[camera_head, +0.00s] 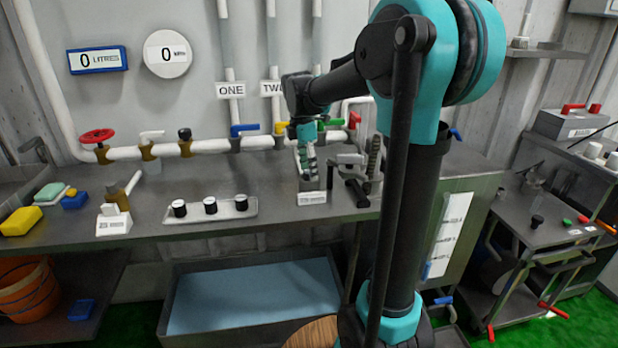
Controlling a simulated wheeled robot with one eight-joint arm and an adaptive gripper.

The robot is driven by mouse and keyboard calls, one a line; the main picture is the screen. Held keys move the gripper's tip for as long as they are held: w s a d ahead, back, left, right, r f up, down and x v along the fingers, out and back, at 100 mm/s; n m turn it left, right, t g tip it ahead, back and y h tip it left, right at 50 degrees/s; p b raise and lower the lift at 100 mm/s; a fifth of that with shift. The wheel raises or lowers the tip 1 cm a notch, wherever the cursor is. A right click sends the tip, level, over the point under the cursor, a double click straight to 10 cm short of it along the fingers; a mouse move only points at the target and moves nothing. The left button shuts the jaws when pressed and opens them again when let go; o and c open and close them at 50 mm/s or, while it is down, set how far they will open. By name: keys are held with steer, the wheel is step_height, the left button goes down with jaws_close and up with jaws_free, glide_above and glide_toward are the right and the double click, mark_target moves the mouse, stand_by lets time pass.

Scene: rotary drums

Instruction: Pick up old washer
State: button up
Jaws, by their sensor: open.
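My gripper (307,163) points down over the metal bench, above or at a small labelled holder (312,198). Its jaws are open. The old washer cannot be made out; it is too small to tell or hidden by the gripper. I cannot tell whether the fingers touch anything on the holder.
A grey vice-like clamp (350,170) stands close to the right of the gripper. A tray with black-and-white knobs (211,208) lies to the left. A pipe with coloured valves runs behind, with a blue handle (244,129). The bench between holder and tray is clear.

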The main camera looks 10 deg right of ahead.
steer(key=c, duration=1.1)
steer(key=shift+c, duration=0.2)
